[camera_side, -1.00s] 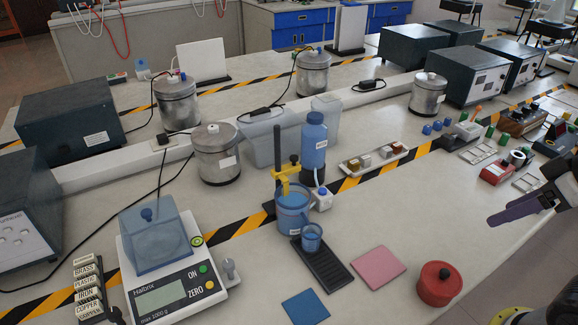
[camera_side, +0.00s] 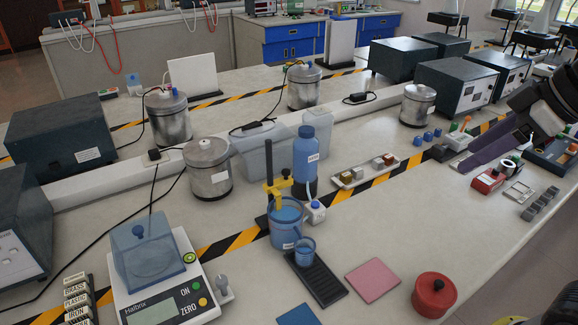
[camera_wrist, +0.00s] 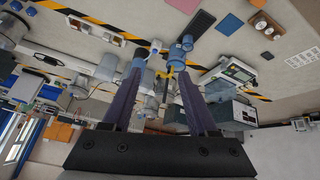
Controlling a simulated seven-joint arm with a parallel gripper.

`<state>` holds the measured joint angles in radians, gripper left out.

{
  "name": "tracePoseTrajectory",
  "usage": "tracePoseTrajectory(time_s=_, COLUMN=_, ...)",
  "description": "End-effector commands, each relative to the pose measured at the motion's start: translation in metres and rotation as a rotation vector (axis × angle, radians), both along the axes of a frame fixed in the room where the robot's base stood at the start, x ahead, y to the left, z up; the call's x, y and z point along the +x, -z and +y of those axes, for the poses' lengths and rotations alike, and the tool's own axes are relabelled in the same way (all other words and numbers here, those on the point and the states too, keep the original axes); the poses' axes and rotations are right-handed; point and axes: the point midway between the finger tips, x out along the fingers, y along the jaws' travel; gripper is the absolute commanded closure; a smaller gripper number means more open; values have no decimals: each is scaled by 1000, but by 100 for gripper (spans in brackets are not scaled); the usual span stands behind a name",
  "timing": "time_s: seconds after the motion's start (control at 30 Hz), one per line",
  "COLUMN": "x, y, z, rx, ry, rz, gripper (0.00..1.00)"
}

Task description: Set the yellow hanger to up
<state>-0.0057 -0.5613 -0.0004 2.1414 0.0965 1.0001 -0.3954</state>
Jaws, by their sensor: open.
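The yellow hanger (camera_side: 281,190) is a small clamp-like piece on a dark upright rod (camera_side: 269,165). It hangs over a blue beaker (camera_side: 285,232), and its lower end overlaps the beaker's rim in the side view. In the wrist view the hanger (camera_wrist: 168,72) is small, between my fingers and well beyond them. My gripper (camera_side: 484,158) is at the right of the side view, far from the hanger, with purple fingers. In the wrist view my gripper (camera_wrist: 158,75) has its two fingers apart with nothing held.
A blue bottle (camera_side: 306,158) stands close behind the hanger. A smaller blue cup (camera_side: 305,252) on a black tray (camera_side: 325,283) is in front. A balance (camera_side: 165,308) is left, a red pot (camera_side: 434,294) right. The bench between tray and gripper is mostly clear.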

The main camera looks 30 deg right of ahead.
Motion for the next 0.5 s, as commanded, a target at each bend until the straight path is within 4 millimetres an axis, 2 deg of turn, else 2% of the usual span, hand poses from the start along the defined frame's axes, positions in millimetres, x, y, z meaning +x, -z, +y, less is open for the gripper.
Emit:
tracePoseTrajectory(time_s=0.03, x=21, y=-13, z=4, rx=-7, ry=-40, rz=1, gripper=41)
tracePoseTrajectory(time_s=0.1, x=49, y=-28, z=10, rx=-19, ry=-99, rz=1, gripper=41)
tracePoseTrajectory(time_s=0.23, x=106, y=-46, z=21, rx=-32, ry=-201, rz=5, gripper=41)
tracePoseTrajectory(time_s=0.37, x=163, y=-50, z=32, rx=-40, ry=-290, rz=15, gripper=41)
tracePoseTrajectory(time_s=0.5, x=222, y=-38, z=45, rx=-38, ry=-369, rz=36, gripper=41)
